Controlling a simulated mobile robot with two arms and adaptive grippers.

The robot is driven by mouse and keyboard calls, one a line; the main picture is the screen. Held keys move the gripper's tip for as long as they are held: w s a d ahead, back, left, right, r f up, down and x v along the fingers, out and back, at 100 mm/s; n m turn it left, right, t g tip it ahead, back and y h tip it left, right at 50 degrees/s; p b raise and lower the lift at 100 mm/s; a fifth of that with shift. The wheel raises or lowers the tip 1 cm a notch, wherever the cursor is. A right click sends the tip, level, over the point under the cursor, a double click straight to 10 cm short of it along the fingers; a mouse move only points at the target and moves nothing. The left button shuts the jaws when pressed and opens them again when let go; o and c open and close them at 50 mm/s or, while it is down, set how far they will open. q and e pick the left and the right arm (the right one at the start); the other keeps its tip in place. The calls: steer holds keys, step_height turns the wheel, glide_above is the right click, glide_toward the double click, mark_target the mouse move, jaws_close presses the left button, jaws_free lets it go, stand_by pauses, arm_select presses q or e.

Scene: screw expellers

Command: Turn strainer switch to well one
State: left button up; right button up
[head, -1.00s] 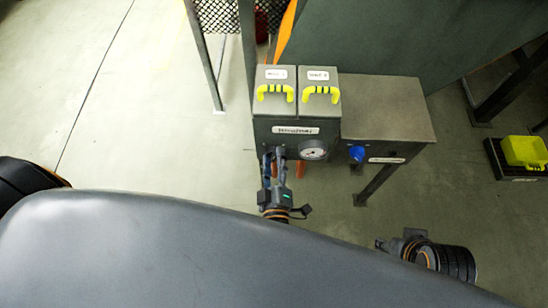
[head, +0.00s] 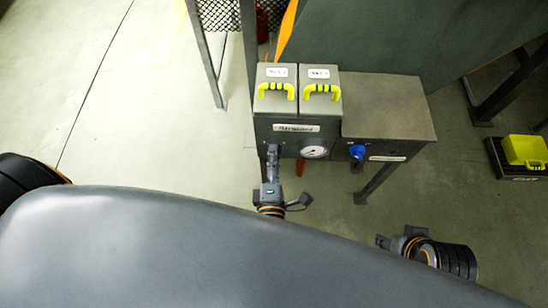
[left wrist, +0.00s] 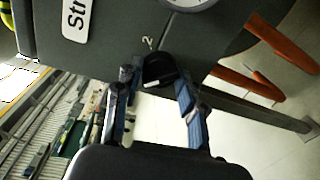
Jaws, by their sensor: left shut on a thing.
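The strainer box (head: 290,138) is a grey cabinet with a white label on its front. Its strainer switch (left wrist: 158,72) is a black knob with a white mark, below a "2" in the left wrist view. My left gripper (head: 273,150) is at the lower left of the box front, and its fingers (left wrist: 155,92) are on both sides of the knob, shut on it. In the head view the gripper hides the knob. My right gripper (head: 382,243) is low at the right, away from the box; its finger opening is unclear.
Two lids with yellow handles (head: 276,90) top the box. A round gauge (head: 315,152) is right of the switch. A blue knob (head: 357,152) is on the adjoining grey cabinet (head: 388,107). A yellow case (head: 525,150) lies far right. The floor at left is clear.

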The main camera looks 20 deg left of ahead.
arm_select(q)
steer(key=shift+r+n, duration=0.1)
steer(key=shift+n, duration=0.4)
steer(key=o, duration=1.2)
steer(key=shift+c, duration=0.2)
steer(key=f+v, duration=0.1)
steer(key=v, duration=1.1)
steer(key=shift+r, duration=0.45)
